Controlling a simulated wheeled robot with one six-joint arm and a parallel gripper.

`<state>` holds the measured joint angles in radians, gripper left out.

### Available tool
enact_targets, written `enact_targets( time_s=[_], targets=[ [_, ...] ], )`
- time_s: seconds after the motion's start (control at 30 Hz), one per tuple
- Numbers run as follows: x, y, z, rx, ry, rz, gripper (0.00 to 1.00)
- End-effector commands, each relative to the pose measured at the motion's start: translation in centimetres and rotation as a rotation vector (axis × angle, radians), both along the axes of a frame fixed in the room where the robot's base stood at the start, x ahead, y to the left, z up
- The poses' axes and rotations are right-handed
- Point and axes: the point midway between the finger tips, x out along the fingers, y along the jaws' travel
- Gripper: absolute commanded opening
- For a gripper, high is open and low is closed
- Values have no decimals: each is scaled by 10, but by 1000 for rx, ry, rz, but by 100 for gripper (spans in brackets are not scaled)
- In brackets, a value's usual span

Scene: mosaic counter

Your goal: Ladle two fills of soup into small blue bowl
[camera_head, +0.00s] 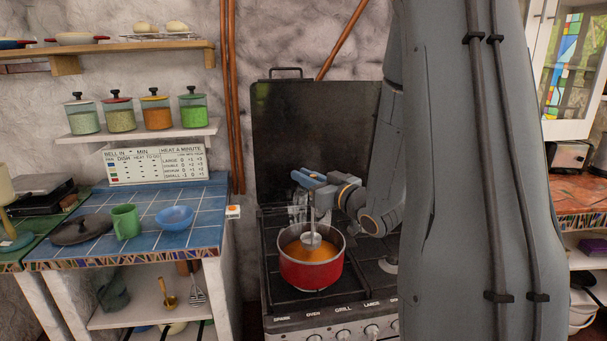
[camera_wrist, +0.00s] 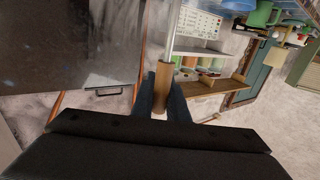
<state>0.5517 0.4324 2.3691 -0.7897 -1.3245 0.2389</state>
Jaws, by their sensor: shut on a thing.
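The small blue bowl (camera_head: 174,218) stands upright on the blue-tiled counter, right of a green mug; it looks empty. A red pot (camera_head: 312,274) of orange soup (camera_head: 296,250) stands on the stove. My gripper (camera_head: 318,184) is above the pot, shut on the ladle's handle. The ladle (camera_head: 311,239) hangs steeply, its metal cup inside the pot at the soup. I cannot tell how much the cup holds. In the wrist view the ladle's wooden handle (camera_wrist: 162,88) sits between my gripper's fingers (camera_wrist: 163,105).
A sign (camera_head: 155,163) stands behind, under a shelf of jars (camera_head: 140,134). The raised stove cover (camera_head: 310,125) is behind the pot. Copper pipes (camera_head: 232,100) run between counter and stove.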

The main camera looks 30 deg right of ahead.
Motion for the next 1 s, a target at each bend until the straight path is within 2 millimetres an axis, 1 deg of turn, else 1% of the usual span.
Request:
enact_targets(
  time_s=[0.03,0.1,0.6,0.8,1.0],
  targets=[
    [1,0,-7,1,0,0,0],
    [1,0,-14,1,1,0,0],
    [1,-1,-57,1,0,-1,0],
    [0,-1,-67,1,0,-1,0],
    [0,0,-69,0,-1,-1,0]
  ],
)
